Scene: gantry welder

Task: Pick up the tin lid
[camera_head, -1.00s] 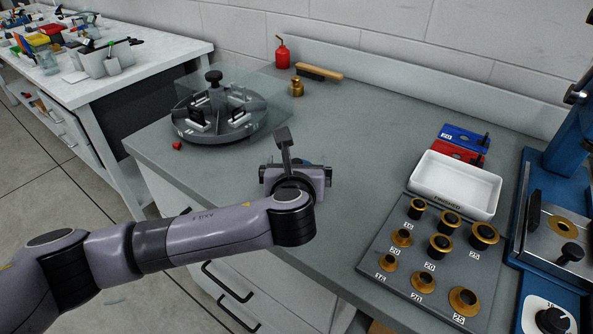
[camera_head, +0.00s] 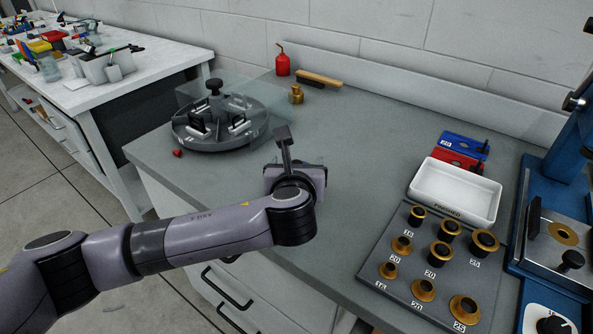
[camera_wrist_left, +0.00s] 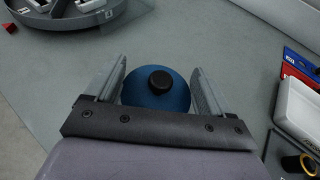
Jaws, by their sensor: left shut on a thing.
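The tin lid (camera_wrist_left: 156,97) is a round blue dome with a black knob in the left wrist view. It sits between the two grey fingers of my left gripper (camera_wrist_left: 160,70), which is shut on it. In the head view my left gripper (camera_head: 296,172) is over the grey bench top, and its own wrist hides the lid. I cannot tell whether the lid is clear of the surface. My right gripper is not in view.
A round divided carousel (camera_head: 220,132) with a clear cover stands at the left, a small red piece (camera_head: 177,153) beside it. A white tray (camera_head: 455,190), a board of brass bushings (camera_head: 400,283) and a blue machine (camera_head: 565,150) are at the right. The bench's middle is clear.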

